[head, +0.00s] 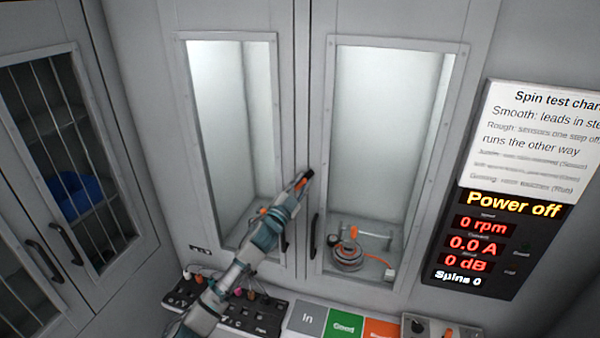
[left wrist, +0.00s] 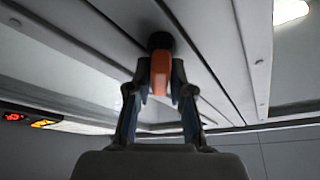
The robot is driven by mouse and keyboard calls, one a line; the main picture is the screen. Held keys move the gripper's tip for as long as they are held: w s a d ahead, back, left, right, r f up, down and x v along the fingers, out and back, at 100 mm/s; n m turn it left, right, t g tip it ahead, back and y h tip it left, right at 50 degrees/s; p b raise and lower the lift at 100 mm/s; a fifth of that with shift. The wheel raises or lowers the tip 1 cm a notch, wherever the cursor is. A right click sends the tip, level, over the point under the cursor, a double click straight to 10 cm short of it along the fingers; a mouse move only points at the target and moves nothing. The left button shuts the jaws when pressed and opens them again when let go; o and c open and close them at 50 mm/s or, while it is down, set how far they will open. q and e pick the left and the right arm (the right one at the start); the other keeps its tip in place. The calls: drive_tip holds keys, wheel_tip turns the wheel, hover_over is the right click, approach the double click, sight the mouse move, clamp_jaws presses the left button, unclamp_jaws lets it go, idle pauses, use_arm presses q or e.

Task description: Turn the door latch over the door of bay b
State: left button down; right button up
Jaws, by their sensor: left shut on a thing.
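The door latch (left wrist: 161,75) is an orange bar on a dark pivot, seen in the left wrist view at the seam between two cabinet doors. My left gripper (left wrist: 160,88) is shut on the orange bar, one finger on each side. In the head view my left gripper (head: 300,181) reaches up to the seam, above the door handles, and hides most of the latch. A left glazed door (head: 183,110) and a right glazed door (head: 320,130) both look closed. I cannot read which one is bay b. My right gripper is not in view.
Behind the right window sits a round motor (head: 348,256) on a fixture. A display (head: 490,245) reads "Power off". Below are a dark connector panel (head: 240,315) and coloured In, green and orange pads (head: 342,324). A barred cabinet (head: 60,150) stands at left.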

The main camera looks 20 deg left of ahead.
use_arm(q)
drive_tip(key=shift+r+m+h+p, duration=0.3)
drive_tip(key=shift+r+m+h, duration=0.1)
drive_tip(key=shift+m, duration=0.3)
drive_tip(key=shift+d+f+m+g+h+p, duration=0.15)
drive_tip(key=shift+m+g+p, duration=0.1)
drive_tip(key=shift+m, duration=0.35)
drive_tip(key=shift+f+m+g+h+p, duration=0.15)
drive_tip(key=shift+m+g, duration=0.1)
drive_tip(key=shift+m, duration=0.35)
drive_tip(key=m, duration=0.1)
drive_tip(key=m+g, duration=0.1)
drive_tip(key=m, duration=0.1)
drive_tip(key=f+m+g, duration=0.1)
drive_tip(key=m, duration=0.1)
drive_tip(key=shift+d+f+h, duration=0.1)
drive_tip(key=shift+d+h, duration=0.15)
drive_tip(key=shift+h, duration=0.05)
drive_tip(key=shift+d+f+m+g, duration=0.1)
drive_tip(key=shift+f+m+g, duration=0.15)
drive_tip(key=shift+m, duration=0.4)
drive_tip(key=shift+f+m+g, duration=0.15)
drive_tip(key=shift+m+g, duration=0.2)
drive_tip(key=shift+m, duration=0.3)
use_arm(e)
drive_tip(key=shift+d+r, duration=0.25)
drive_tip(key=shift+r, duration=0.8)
use_arm(q)
drive_tip(key=shift+f, duration=0.15)
